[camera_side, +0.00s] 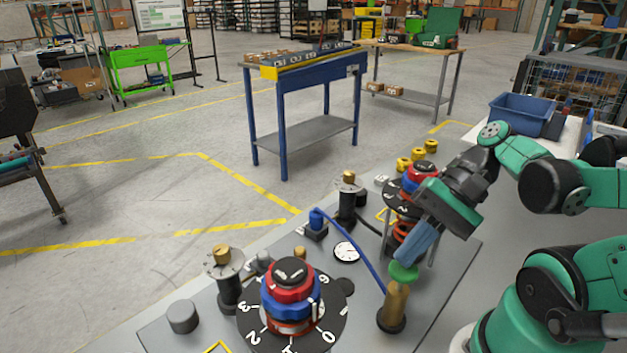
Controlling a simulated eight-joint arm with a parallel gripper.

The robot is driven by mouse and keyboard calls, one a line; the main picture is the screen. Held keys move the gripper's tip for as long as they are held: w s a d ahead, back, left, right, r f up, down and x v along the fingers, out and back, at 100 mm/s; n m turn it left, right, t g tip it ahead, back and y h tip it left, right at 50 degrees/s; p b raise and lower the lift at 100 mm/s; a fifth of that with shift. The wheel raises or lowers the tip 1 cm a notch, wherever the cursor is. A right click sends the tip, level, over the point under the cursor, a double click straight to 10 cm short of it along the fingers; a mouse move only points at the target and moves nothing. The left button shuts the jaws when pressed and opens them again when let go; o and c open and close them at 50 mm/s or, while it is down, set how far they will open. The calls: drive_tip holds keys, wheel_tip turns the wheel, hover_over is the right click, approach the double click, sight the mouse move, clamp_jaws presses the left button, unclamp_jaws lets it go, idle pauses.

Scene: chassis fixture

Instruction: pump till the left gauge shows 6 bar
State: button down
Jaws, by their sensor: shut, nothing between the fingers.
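A pump-like brass cylinder (396,308) with a green round cap (404,273) stands on the grey chassis plate (440,285). My gripper (409,257) points down at the cap with its bluish fingers together and empty. The fingertips are at the cap's top; I cannot tell whether they press on it. A small white round gauge (346,251) lies on the plate left of the cylinder; its needle is too small to read. No second gauge is clearly visible, so I cannot tell whether this is the left one. My gripper and arm hide part of the plate behind.
A blue hose (355,240) arches from a blue fitting (316,218) towards the cylinder. A numbered black dial with red and blue knobs (290,284) stands front left, a similar red-knobbed one (420,176) behind my gripper. Brass-topped posts (222,256) rise nearby.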

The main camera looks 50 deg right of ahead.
drive_tip(key=shift+r, duration=1)
drive_tip(key=shift+r, duration=0.1)
drive_tip(key=shift+r, duration=2.4)
drive_tip(key=shift+r, duration=0.1)
idle(0.5)
wheel_tip(320, 180, up, 4)
drive_tip(key=shift+f, duration=0.2)
drive_tip(key=shift+f, duration=0.1)
drive_tip(key=shift+f, duration=4.35)
